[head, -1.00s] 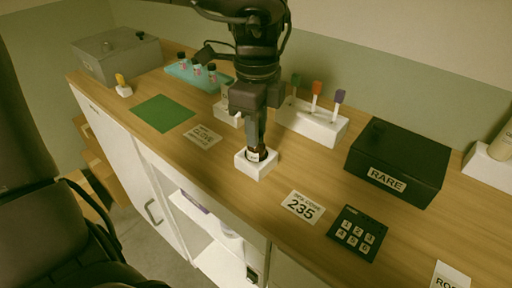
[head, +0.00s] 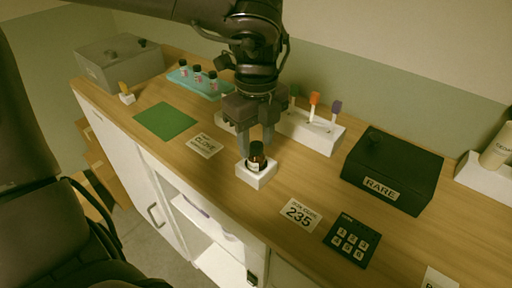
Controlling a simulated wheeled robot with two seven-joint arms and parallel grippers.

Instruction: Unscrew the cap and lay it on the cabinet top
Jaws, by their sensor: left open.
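A small brown bottle (head: 255,162) stands upright in a white block holder (head: 257,179) on the wooden cabinet top (head: 215,175). Its dark cap (head: 257,147) sits on top of the bottle. My left gripper (head: 256,142) points down at the bottle, with its two fingers apart. The fingers are beside or just behind the cap; I cannot tell whether they touch it. My right gripper is not in view.
A green mat (head: 165,121) lies left of a label card (head: 205,145). A black box marked RARE (head: 392,172) and a keypad (head: 352,240) are at right. A teal tray (head: 213,91) with small bottles and a white rack (head: 318,134) stand behind.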

